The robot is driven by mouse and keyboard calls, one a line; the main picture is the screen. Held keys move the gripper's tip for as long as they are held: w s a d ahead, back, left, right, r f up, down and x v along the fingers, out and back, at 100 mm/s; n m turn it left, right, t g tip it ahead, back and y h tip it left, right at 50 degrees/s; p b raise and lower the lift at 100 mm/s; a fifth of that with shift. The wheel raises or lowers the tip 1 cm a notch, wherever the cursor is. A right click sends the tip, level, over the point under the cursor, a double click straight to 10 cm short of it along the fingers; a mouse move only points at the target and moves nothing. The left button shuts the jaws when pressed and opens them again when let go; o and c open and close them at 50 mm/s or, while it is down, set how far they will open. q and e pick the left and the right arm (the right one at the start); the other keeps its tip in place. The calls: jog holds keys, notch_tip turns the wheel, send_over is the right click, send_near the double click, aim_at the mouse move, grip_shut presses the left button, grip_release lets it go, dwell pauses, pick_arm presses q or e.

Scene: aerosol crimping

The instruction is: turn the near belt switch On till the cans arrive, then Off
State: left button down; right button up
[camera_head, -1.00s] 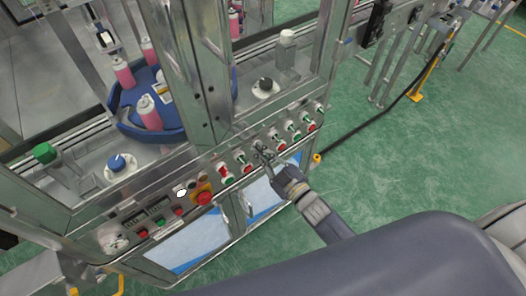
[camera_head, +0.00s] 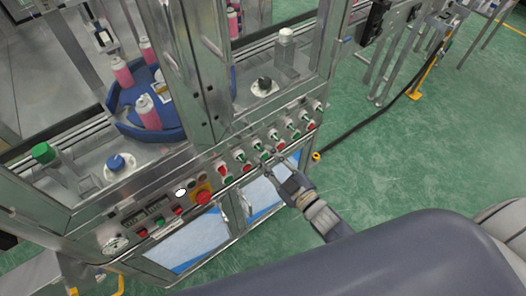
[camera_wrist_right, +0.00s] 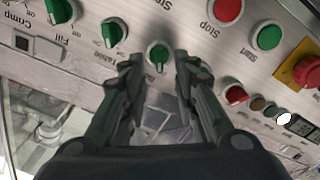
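In the right wrist view a small green switch knob (camera_wrist_right: 158,54) on the steel panel lies between and just beyond my right fingertips. Its ridge runs roughly up and down in that picture; its label is upside down and partly hidden by the fingers. My right gripper (camera_wrist_right: 159,66) is open, with a finger on each side and a visible gap between them. In the head view my right gripper (camera_head: 271,164) is at the front panel, just below the row of knobs. Pink cans (camera_head: 149,112) stand at the blue turntable (camera_head: 128,125) inside the machine. My left gripper is not in view.
More green knobs (camera_wrist_right: 114,32) and red and green buttons (camera_wrist_right: 228,10) sit close beside the gripper. A red emergency stop (camera_head: 203,197) is on the panel to the left. Steel frame posts rise behind the panel. Green floor to the right is mostly open, crossed by a black cable (camera_head: 375,133).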

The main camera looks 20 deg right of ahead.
jog(key=v, duration=0.8)
jog(key=shift+s+d, duration=0.2)
jog(key=shift+s, duration=0.15)
jog(key=s+d+f+m+g+h, duration=0.2)
jog(key=s+f+g, duration=0.15)
jog(key=f, duration=0.95)
jog(key=s+d+f+m+g+h, duration=0.2)
jog(key=s+f+g, duration=0.15)
jog(key=f, duration=0.85)
jog(key=s+f+m+g+h, duration=0.1)
jog(key=s+f+g, duration=0.3)
jog(key=s+f, duration=0.5)
jog(key=s+f+m+g+h+b, duration=0.1)
jog(key=s+f+m+g, duration=0.1)
jog(key=s+f+g, duration=0.3)
jog(key=s+d+f, duration=0.1)
jog(key=s+f, duration=0.3)
jog(key=s, duration=0.6)
jog(key=shift+s+m, duration=0.4)
jog(key=shift+f, duration=0.1)
